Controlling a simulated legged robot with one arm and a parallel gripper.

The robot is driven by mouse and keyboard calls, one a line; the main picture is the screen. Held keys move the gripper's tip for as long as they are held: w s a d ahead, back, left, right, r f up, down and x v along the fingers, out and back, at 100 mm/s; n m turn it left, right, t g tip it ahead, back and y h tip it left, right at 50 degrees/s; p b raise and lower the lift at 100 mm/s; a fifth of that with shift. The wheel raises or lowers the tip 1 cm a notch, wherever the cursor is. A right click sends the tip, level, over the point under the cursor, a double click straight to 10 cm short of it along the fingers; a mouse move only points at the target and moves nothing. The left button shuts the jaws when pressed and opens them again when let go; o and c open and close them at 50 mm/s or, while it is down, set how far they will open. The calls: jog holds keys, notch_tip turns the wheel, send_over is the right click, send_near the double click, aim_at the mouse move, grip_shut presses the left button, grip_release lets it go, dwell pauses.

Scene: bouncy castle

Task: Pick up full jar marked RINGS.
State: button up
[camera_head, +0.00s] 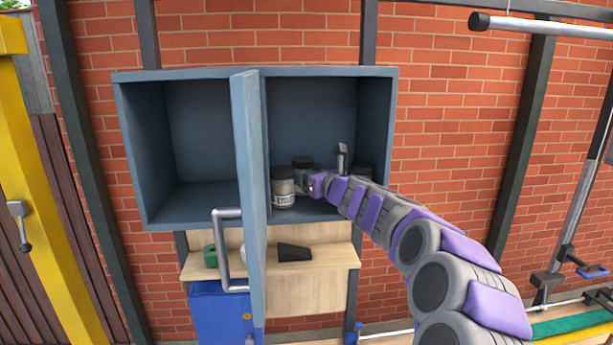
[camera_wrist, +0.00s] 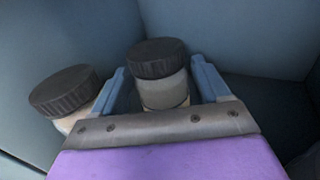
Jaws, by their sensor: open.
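Several jars with black lids stand inside the right part of the grey-blue wall cabinet. The front left jar (camera_head: 283,188) has a pale label that seems to begin "EYELE"; a jar with a dark lid also shows at the left in the wrist view (camera_wrist: 64,92). A second jar (camera_head: 303,164) stands behind it, partly hidden by my gripper (camera_head: 311,186). A third jar (camera_head: 362,170) is mostly hidden behind my arm. In the wrist view, my open gripper (camera_wrist: 158,68) has a grey jar (camera_wrist: 162,90) between its fingers. I cannot read that jar's label.
The open cabinet door (camera_head: 250,190) with its long handle juts out left of the jars. The cabinet's left part (camera_head: 200,130) looks empty. Below is a wooden shelf (camera_head: 335,258) with a green item (camera_head: 209,257) and a black item (camera_head: 293,253).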

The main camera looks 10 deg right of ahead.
jog(key=shift+w+a, duration=0.65)
jog(key=shift+s+d+r, duration=0.1)
jog(key=shift+d, duration=0.05)
jog(key=shift+s+d, duration=0.1)
jog(key=shift+d, duration=0.15)
jog(key=shift+c, duration=1.3)
jog(key=shift+a, duration=0.15)
jog(key=c, duration=0.8)
